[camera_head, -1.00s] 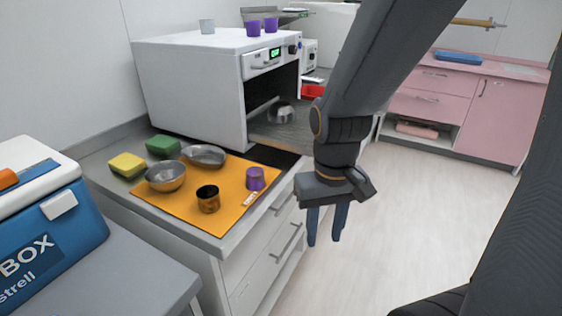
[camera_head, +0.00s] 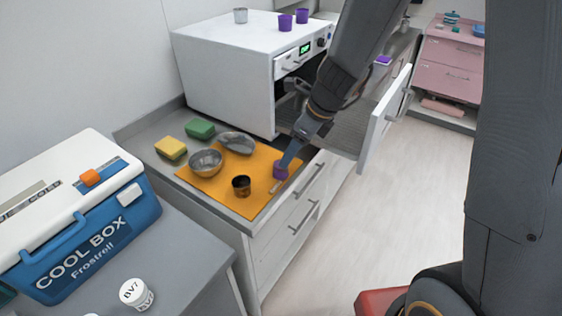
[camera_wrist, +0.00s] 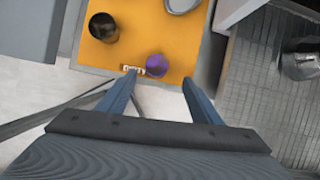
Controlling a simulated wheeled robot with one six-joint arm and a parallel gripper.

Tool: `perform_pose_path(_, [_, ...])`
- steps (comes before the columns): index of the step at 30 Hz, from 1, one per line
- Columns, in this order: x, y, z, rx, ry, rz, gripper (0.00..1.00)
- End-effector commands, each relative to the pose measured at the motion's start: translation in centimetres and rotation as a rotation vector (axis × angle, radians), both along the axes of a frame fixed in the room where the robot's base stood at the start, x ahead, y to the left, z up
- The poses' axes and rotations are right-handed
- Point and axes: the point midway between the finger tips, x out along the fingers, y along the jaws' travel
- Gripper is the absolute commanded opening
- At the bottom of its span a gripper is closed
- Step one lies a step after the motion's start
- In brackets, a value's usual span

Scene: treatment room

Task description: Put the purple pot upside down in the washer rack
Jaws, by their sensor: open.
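The purple pot (camera_head: 280,172) stands on the orange mat (camera_head: 255,200), near the counter's front edge. It also shows in the wrist view (camera_wrist: 156,65). My gripper (camera_head: 287,160) is over the pot, pointing down. In the wrist view my gripper (camera_wrist: 158,78) is open, with the pot between and slightly ahead of its fingertips; nothing is held. The white washer (camera_head: 225,75) stands open at the back. Its grey gridded rack (camera_head: 338,135) shows right of the mat, partly behind my arm. A metal bowl (camera_wrist: 302,62) sits on the rack in the wrist view.
A metal bowl (camera_head: 205,163), a metal pan (camera_head: 237,142) and a dark pot (camera_head: 241,186) stand on the mat. Yellow (camera_head: 171,148) and green (camera_head: 200,128) sponges lie behind. A white panel (camera_head: 385,115) stands at the rack's right. Two purple pots (camera_head: 286,22) top the washer.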

Motion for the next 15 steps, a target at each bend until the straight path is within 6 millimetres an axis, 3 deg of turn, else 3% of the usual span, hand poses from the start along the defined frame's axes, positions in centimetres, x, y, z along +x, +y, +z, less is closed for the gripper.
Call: perform_pose_path(15, [0.9,3.0,-5.0,0.004,0.007,-0.014,0.59])
